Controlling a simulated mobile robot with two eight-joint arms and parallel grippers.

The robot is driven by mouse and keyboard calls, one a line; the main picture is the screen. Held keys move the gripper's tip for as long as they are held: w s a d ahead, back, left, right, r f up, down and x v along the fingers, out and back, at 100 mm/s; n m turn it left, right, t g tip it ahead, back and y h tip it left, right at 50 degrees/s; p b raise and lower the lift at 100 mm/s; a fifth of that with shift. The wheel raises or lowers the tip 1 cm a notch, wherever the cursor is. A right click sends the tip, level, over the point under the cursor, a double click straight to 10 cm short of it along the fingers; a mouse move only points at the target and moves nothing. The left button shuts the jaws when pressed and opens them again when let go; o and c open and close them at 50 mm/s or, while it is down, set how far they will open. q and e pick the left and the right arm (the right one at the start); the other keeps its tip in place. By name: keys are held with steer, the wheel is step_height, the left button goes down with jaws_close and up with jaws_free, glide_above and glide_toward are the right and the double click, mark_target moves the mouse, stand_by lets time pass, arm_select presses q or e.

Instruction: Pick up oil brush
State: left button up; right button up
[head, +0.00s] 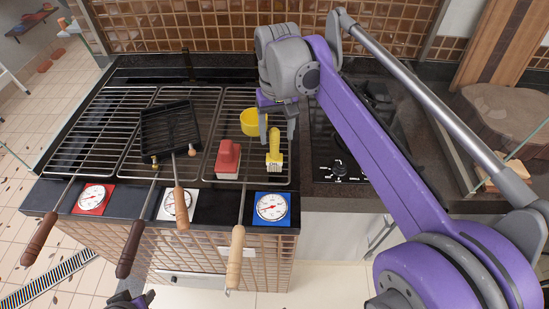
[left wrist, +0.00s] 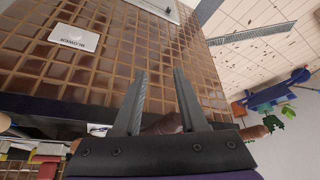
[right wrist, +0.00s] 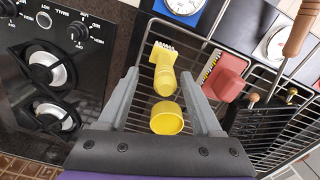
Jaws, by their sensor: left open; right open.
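The oil brush, yellow with pale bristles, lies on the right grill grate in the head view (head: 274,154). In the right wrist view its handle (right wrist: 165,76) is ahead of the fingertips, with the bristles at the far end. A yellow cup (head: 253,122) stands beside it; in the right wrist view the cup (right wrist: 167,120) shows between the fingers. My right gripper (head: 277,124) is open and empty, above the grate near the handle end of the brush. My left gripper (left wrist: 160,76) is open and empty, low before the tiled counter front; the head view shows only part of it.
A red block-like tool (head: 228,160) lies left of the brush. A black grill pan (head: 170,128) sits further left. Wooden-handled tools overhang the front edge, near the red, white and blue dials (head: 272,208). A black stove (head: 340,150) is on the right.

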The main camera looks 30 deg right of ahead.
mark_target(274, 146)
steer(key=f, duration=0.4)
steer(key=shift+a+f, duration=0.3)
steer(key=shift+f, duration=0.05)
jaws_close()
